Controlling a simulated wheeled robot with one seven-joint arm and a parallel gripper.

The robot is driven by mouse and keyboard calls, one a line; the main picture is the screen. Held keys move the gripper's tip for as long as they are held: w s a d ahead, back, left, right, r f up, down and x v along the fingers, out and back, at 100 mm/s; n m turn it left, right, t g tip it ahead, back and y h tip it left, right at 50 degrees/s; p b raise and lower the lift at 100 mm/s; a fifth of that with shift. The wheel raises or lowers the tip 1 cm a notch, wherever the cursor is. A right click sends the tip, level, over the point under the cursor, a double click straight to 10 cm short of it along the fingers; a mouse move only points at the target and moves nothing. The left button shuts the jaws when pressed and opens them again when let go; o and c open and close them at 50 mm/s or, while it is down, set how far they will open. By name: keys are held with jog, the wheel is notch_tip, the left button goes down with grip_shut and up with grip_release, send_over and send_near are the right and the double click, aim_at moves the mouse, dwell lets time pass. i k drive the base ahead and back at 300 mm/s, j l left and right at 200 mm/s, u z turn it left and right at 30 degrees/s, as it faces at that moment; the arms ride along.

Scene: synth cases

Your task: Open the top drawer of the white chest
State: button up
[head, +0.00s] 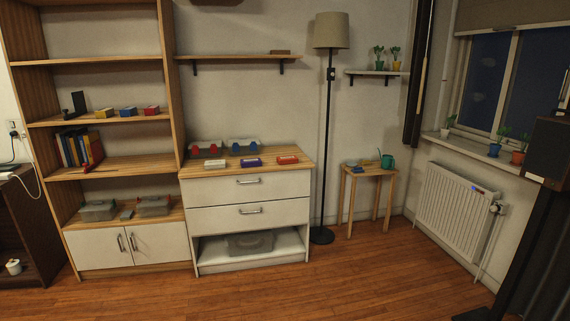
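The white chest (215,218) stands against the back wall, right of the wooden shelf unit, with a wooden top. Its top drawer (215,189) looks closed, with a horizontal metal bar handle (248,181) at its middle. A second drawer (215,220) below it also looks closed and has a similar handle (251,210). Beneath is an open compartment holding a grey container (249,243). My gripper is not in view.
Several small boxes, such as a red one (288,160), stand on the chest top. A floor lamp (325,130) stands close to the chest's right side, then a small wooden table (368,171). The wooden floor (270,292) in front is clear.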

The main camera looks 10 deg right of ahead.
aim_at(256, 186)
jog(key=i+j+u, duration=0.1)
jog(key=i+j, duration=0.15)
jog(key=i, duration=1.6)
jog(key=i+j+u, duration=0.1)
jog(key=i, duration=1.75)
